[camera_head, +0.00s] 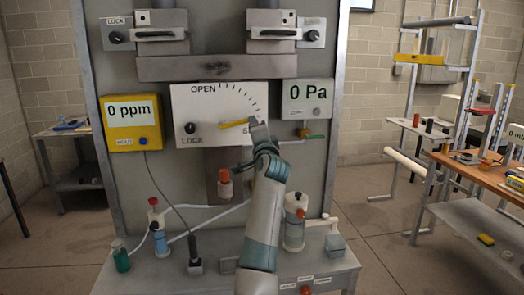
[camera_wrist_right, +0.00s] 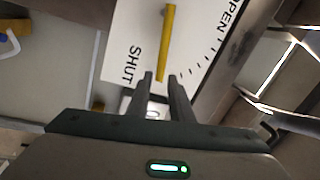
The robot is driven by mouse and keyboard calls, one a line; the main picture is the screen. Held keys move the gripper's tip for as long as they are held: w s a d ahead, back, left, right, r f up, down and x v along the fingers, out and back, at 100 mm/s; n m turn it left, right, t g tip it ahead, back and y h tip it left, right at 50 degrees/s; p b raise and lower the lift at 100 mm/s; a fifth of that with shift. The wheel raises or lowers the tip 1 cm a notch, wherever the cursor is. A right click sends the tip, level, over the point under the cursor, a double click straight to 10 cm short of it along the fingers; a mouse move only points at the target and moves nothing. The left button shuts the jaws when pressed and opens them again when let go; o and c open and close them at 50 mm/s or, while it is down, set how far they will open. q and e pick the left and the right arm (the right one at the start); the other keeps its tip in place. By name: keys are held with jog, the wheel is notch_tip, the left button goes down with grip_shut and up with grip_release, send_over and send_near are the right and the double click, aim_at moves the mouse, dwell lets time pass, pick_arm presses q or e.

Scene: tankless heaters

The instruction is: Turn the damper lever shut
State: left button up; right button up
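The damper lever (camera_head: 235,124) is a yellow bar on a white dial plate (camera_head: 195,105) marked OPEN at the top and SHUT at the lower right. It points right and slightly up, between the two marks. In the right wrist view the lever (camera_wrist_right: 168,40) runs down toward my fingers, with SHUT on the left and OPEN on the right. My right gripper (camera_wrist_right: 161,76) is open, its fingertips on either side of the lever's free end with a gap; I cannot tell whether they touch it. In the head view my right gripper (camera_head: 257,130) covers part of the SHUT lettering. My left gripper is out of view.
A black LOCK knob (camera_head: 190,128) sits left on the dial plate. A yellow 0 ppm meter (camera_head: 133,123) and a 0 Pa display (camera_head: 307,98) flank it. Bottles and a canister (camera_head: 295,222) stand on the grey bench below. A workbench (camera_head: 480,172) is at the right.

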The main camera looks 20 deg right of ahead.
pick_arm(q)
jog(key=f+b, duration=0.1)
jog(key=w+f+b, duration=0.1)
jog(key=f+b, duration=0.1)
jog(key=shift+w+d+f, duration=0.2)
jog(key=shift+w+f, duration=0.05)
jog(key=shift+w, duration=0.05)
pick_arm(e)
jog(key=v, duration=1.2)
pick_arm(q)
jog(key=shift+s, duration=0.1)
pick_arm(e)
jog(key=shift+d, duration=0.1)
